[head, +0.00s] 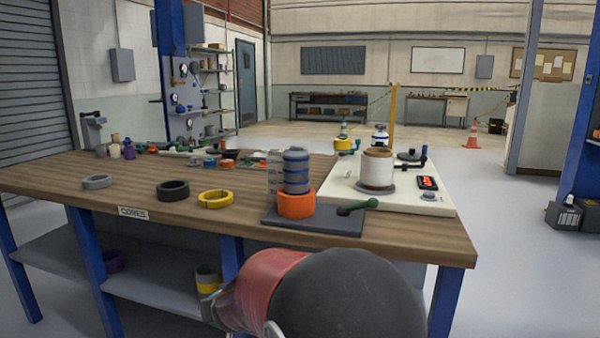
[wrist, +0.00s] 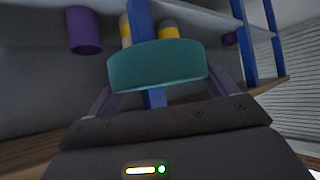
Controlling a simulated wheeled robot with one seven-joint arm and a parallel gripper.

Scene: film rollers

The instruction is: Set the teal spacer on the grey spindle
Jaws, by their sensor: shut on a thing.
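The teal spacer (wrist: 155,66) is a thick ring, seen close up in the wrist view. My gripper (wrist: 163,88) is shut on it, with a finger at each side. In the head view my arm fills the bottom middle and hides the spacer. A grey post with blue bands (head: 296,172) stands upright on a dark plate (head: 312,219), with an orange ring (head: 296,204) around its foot; it looks like the grey spindle, but I cannot be sure. My gripper is apart from it, low in front of the bench.
Grey (head: 97,182), black (head: 173,191) and yellow (head: 215,199) rings lie on the wooden bench (head: 130,205). A cream roll (head: 378,168) stands on a white board to the right. Below, a shelf holds a yellow-and-grey roll (head: 208,280).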

